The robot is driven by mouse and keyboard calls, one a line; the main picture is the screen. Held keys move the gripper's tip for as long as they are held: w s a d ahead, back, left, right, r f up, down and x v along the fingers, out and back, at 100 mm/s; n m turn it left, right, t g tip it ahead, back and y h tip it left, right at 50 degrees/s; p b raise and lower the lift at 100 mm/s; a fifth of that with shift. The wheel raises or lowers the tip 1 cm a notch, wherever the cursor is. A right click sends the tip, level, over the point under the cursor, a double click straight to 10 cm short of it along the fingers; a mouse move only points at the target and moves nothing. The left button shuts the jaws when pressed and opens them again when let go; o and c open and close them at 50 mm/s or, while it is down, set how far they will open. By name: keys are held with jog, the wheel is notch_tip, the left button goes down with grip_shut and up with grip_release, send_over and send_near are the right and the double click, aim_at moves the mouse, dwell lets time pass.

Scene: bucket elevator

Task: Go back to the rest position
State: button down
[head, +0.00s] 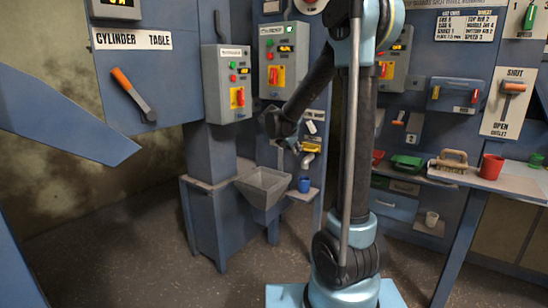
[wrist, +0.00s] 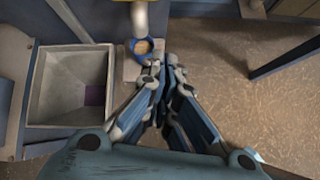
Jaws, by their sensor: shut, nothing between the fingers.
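My gripper (wrist: 165,72) is shut and empty in the wrist view, its fingertips together. In the head view my gripper (head: 296,148) hangs at the end of my dark arm, close to the machine's front. A blue cup (wrist: 146,47) stands on a small ledge just ahead of the fingertips, with something tan inside; it also shows in the head view (head: 304,184). A grey square hopper (wrist: 31,122) lies to the left of my gripper; in the head view the hopper (head: 265,187) sits on the blue machine stand.
Control boxes (head: 228,83) with buttons line the machine behind my arm. A blue chute (head: 70,135) juts in from the left. Open floor (head: 125,235) lies in front.

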jog(key=s+d+f+m+g+y, duration=0.1)
jog(key=s+d+m, duration=0.25)
jog(key=s, duration=0.35)
jog(key=s+d+m+g+y, duration=0.1)
jog(key=s+d+m, duration=0.1)
jog(key=s+m, duration=0.45)
jog(key=s+d+f+m+g, duration=0.1)
jog(key=s+d+m, duration=0.2)
jog(key=s, duration=0.6)
jog(key=s+a+f+m+g+y, duration=0.1)
jog(key=s+f+m, duration=0.3)
jog(key=s, duration=0.5)
jog(key=s+a+f+m+g+y, duration=0.1)
jog(key=s+f+m, duration=0.3)
jog(key=s+m, duration=0.4)
jog(key=shift+s+f+m+y, duration=0.2)
jog(key=shift+s+m+y, duration=0.2)
jog(key=shift+s+y, duration=0.55)
